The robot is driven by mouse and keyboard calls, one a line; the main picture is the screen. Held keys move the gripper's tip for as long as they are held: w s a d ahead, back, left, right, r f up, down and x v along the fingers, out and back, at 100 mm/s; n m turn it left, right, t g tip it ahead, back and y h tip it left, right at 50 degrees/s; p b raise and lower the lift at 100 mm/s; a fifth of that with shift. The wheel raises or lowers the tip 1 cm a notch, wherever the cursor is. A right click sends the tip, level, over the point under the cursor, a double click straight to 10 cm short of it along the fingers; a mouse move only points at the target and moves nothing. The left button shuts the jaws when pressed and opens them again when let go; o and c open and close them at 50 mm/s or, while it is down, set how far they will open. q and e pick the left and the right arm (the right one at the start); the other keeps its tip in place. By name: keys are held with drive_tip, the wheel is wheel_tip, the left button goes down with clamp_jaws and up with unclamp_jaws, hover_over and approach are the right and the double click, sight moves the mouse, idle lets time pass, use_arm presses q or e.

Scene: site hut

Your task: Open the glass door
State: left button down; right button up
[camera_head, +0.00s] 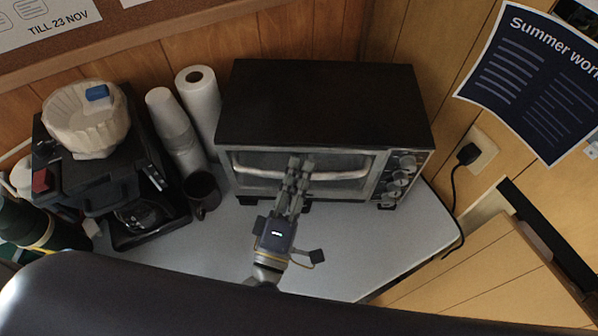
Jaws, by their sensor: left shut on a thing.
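The toaster oven (320,105) stands on the counter against the wooden wall, with a black top. Its glass door (256,160) faces me and looks shut. A pale horizontal handle (345,174) runs across the upper part of the door. My left gripper (301,165) reaches up to the front of the oven, with its fingertips at the middle of the handle, shut on it. The fingers hide the middle of the handle and part of the glass. The lower part of the door is hard to see from above. My right gripper is not in view.
A black coffee maker (105,190) with a filter basket stands left. A dark mug (202,192), stacked cups (176,130) and a paper roll (199,100) stand close to the oven's left side. Knobs (398,180) line its right front. The counter (370,240) before it is clear.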

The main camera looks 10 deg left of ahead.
use_arm(q)
drive_tip(key=s+d+f+m+t+b, duration=0.1)
drive_tip(key=s+f+t+b, duration=0.1)
drive_tip(key=s+f+b, duration=0.3)
drive_tip(key=shift+s+f+h+b, duration=0.3)
drive_tip(key=shift+s+h+b, duration=0.1)
drive_tip(key=shift+s+b, duration=1.8)
drive_tip(key=shift+d, duration=0.1)
